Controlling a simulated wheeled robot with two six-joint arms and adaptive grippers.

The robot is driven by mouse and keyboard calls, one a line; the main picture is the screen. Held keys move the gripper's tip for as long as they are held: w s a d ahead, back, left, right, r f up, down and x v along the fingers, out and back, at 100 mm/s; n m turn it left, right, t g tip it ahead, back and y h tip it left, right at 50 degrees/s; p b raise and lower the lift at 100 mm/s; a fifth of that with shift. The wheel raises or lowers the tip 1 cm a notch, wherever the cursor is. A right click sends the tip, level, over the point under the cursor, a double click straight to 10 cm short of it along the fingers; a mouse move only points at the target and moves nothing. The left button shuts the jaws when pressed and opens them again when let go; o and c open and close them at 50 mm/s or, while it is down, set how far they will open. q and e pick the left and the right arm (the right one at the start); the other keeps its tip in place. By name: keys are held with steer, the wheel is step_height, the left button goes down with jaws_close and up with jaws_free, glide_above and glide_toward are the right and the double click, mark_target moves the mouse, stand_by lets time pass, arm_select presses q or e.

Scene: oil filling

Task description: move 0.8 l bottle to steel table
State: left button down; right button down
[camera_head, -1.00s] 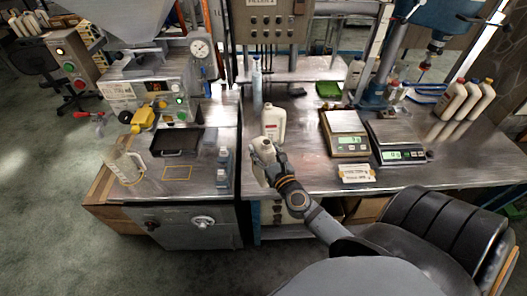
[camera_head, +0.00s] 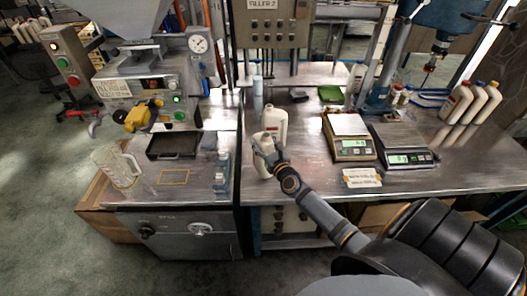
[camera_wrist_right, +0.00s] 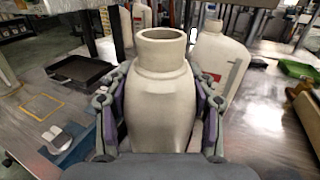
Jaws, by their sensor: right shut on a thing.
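My right gripper (camera_head: 270,158) is shut on a cream-white, open-necked bottle (camera_wrist_right: 160,95). In the right wrist view the bottle stands upright between the fingers, and its open mouth faces up with no cap on. In the head view the held bottle (camera_head: 262,142) is partly hidden by the gripper. It is at the front left part of the steel table (camera_head: 310,170); I cannot tell whether its base touches the top. No volume marking on it is readable. My left gripper is not in view.
A white bottle with a red label (camera_head: 276,118) stands close behind the held one. Two scales (camera_head: 348,148) (camera_head: 406,160) and a paper sign (camera_head: 362,178) are to the right. A filling machine bench (camera_head: 150,190) with a black tray (camera_head: 174,146) is left. Several bottles (camera_head: 470,104) stand far right.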

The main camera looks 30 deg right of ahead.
steer(key=f+b, duration=0.3)
steer(key=shift+w+d+f, duration=0.2)
steer(key=shift+w+f, duration=0.15)
steer(key=shift+c, duration=2.3)
jaws_free()
steer(key=shift+s+f, duration=0.1)
steer(key=shift+f, duration=0.05)
steer(key=s+a, duration=0.1)
steer(key=s, duration=1.1)
steer(key=shift+a+b, duration=0.3)
steer(key=shift+a, duration=0.1)
